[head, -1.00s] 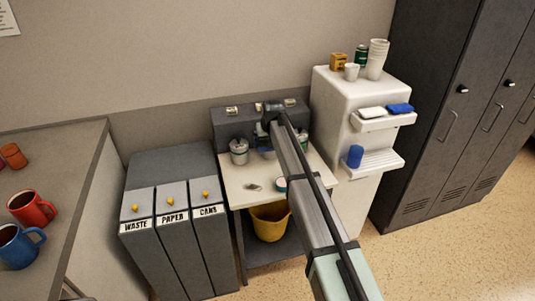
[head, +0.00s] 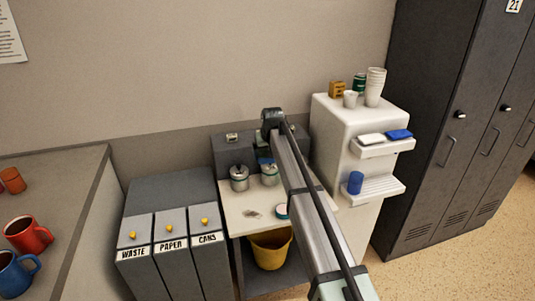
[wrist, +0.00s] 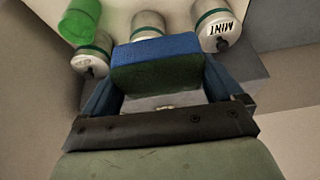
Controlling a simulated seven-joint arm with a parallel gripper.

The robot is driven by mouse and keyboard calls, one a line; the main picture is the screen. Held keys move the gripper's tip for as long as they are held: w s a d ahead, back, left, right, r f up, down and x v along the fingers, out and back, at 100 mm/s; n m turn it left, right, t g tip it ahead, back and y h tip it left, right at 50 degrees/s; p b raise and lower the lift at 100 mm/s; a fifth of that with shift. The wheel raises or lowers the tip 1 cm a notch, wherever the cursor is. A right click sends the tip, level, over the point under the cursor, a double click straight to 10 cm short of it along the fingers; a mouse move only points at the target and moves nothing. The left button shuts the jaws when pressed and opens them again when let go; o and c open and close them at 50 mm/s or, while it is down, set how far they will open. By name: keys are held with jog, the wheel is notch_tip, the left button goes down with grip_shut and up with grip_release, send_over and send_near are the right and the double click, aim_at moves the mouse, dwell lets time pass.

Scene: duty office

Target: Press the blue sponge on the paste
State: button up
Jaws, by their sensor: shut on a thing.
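My gripper (wrist: 157,88) is shut on the blue sponge (wrist: 155,50) in the wrist view. The sponge is a block with a blue face and a dark green face, held between the two fingers. In the head view my arm hides most of the gripper; a bit of blue shows beside it above the small table (head: 238,196). A small round container with a teal rim (head: 281,211) stands on the table, partly behind my arm. A small greyish patch (head: 252,213) lies left of it. I cannot tell which of these is the paste.
Metal tins (head: 239,178) stand at the table's back; one in the wrist view reads MINT (wrist: 220,30). A yellow bucket (head: 270,250) is below. Waste bins (head: 170,240) stand left, a white cabinet (head: 345,115) right. Its shelf holds a white block (head: 372,139) and a blue block (head: 399,134).

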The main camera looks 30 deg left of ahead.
jog(key=shift+c, duration=0.9)
jog(key=shift+w+d+f, duration=0.1)
jog(key=shift+w+d, duration=0.05)
jog(key=shift+d, duration=0.1)
jog(key=s+d+f, duration=0.2)
jog(key=d+f, duration=0.2)
jog(key=d, duration=0.1)
send_over(283, 206)
jog(key=s, duration=0.1)
notch_tip(283, 206, down, 4)
jog(key=shift+s+d+f, duration=0.1)
jog(key=shift+d+f, duration=0.05)
jog(key=shift+f, duration=0.85)
jog(key=shift+d+f, duration=0.2)
jog(key=shift+f, duration=0.8)
jog(key=shift+s+d+f, duration=0.1)
jog(key=shift+d+f, duration=0.05)
jog(key=shift+f, duration=0.85)
jog(key=shift+f, duration=0.5)
jog(key=shift+r, duration=0.1)
notch_tip(283, 206, up, 7)
